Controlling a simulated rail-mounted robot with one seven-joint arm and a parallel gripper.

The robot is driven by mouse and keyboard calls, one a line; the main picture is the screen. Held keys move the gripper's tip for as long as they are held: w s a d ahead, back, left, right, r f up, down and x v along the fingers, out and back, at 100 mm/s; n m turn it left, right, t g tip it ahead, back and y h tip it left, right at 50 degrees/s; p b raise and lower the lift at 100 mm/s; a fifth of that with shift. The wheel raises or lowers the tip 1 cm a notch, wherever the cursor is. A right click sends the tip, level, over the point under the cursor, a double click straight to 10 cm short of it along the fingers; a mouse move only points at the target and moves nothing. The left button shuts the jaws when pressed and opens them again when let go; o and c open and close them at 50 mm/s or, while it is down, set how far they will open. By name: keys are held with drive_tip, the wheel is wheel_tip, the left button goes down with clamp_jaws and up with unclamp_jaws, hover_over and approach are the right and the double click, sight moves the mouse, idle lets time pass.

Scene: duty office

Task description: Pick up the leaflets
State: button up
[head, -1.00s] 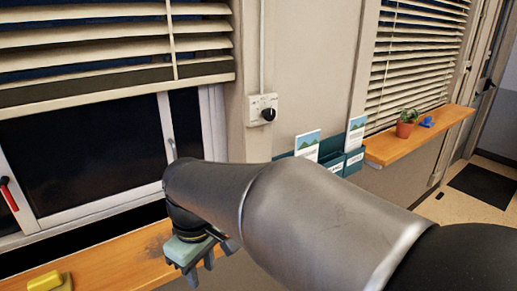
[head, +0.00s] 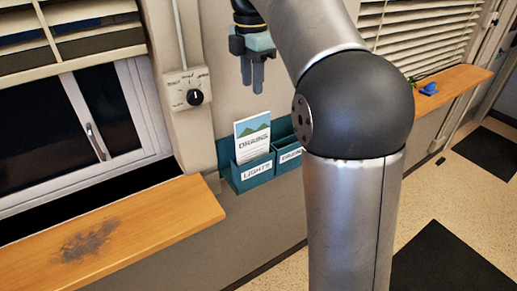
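White leaflets (head: 252,138) with a green and blue picture on the front stand upright in the left pocket (head: 252,173) of a teal wall rack. That pocket is labelled LIGHTS, while the leaflet's title seems to read DRAINS. A second pocket (head: 288,151) to its right, its label seeming to begin with DRAIN, is partly hidden by my arm, and I see no leaflet in its visible part. My gripper (head: 252,86) hangs above the left pocket, fingers pointing down, apart from the leaflets. Nothing shows between the fingers; their gap is hard to judge from this angle.
A wooden sill (head: 130,235) with a dark smudge lies at lower left under the window. A control dial (head: 194,97) is on the wall left of the rack. A right shelf (head: 455,88) holds a blue object (head: 429,89) and a partly hidden plant. Dark mats lie on the floor.

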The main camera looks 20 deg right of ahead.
sight(257, 116)
wheel_tip(257, 116, down, 6)
drive_tip(key=shift+f, duration=0.2)
drive_tip(key=shift+d+f+p, duration=0.25)
drive_tip(key=shift+f, duration=1.3)
drive_tip(key=shift+d+f+p, duration=0.2)
drive_tip(key=shift+f, duration=1.3)
drive_tip(key=shift+c, duration=0.3)
clamp_jaws()
